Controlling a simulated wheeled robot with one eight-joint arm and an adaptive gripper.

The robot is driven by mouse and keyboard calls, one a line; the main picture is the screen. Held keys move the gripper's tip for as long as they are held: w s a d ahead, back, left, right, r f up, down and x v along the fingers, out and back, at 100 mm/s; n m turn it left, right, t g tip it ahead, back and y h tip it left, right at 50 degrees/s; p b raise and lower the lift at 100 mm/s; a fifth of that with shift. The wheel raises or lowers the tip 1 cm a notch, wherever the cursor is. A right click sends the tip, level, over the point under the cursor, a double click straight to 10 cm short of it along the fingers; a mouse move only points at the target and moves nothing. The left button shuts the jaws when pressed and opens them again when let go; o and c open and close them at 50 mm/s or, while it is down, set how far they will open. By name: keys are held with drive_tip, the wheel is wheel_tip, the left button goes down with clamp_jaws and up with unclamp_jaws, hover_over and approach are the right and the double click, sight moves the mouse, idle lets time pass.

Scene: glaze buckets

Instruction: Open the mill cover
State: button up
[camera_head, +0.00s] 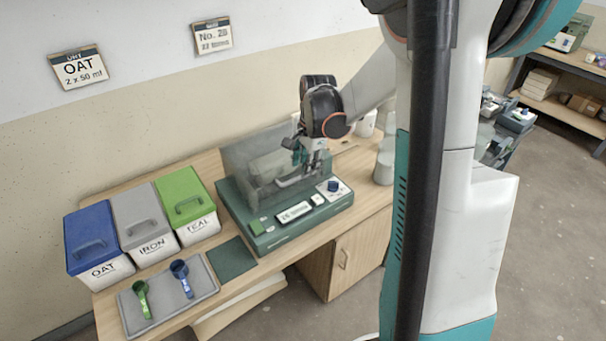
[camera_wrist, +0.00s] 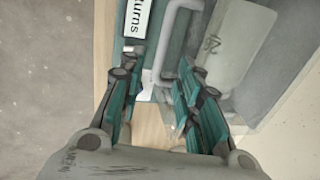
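The mill (camera_head: 283,239) is a green machine with a grey, see-through cover (camera_head: 240,158) over its back part. A pale drum-like shape shows through the cover. The cover's grey U-shaped handle (camera_wrist: 173,37) runs up the middle of the wrist view. My gripper (camera_head: 305,170) is at the front right of the cover, by the handle. In the wrist view its fingers (camera_wrist: 160,92) are apart, with the handle's lower end between or just beyond their tips. I cannot tell whether they touch it. The cover appears down.
Blue, grey and green lidded bins (camera_head: 140,215) stand left of the mill. A grey tray (camera_head: 206,290) holds a green scoop (camera_head: 142,298) and a blue scoop (camera_head: 182,278). A blue knob (camera_head: 333,186) sits on the mill's front right. Pale containers (camera_head: 384,165) stand to its right.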

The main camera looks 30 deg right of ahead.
drive_tip(key=shift+w+f+b, duration=0.2)
drive_tip(key=shift+f, duration=0.75)
drive_tip(key=shift+w+f+b, duration=0.15)
drive_tip(key=shift+f+b, duration=0.05)
drive_tip(key=shift+f, duration=0.75)
drive_tip(key=shift+c, duration=0.5)
clamp_jaws()
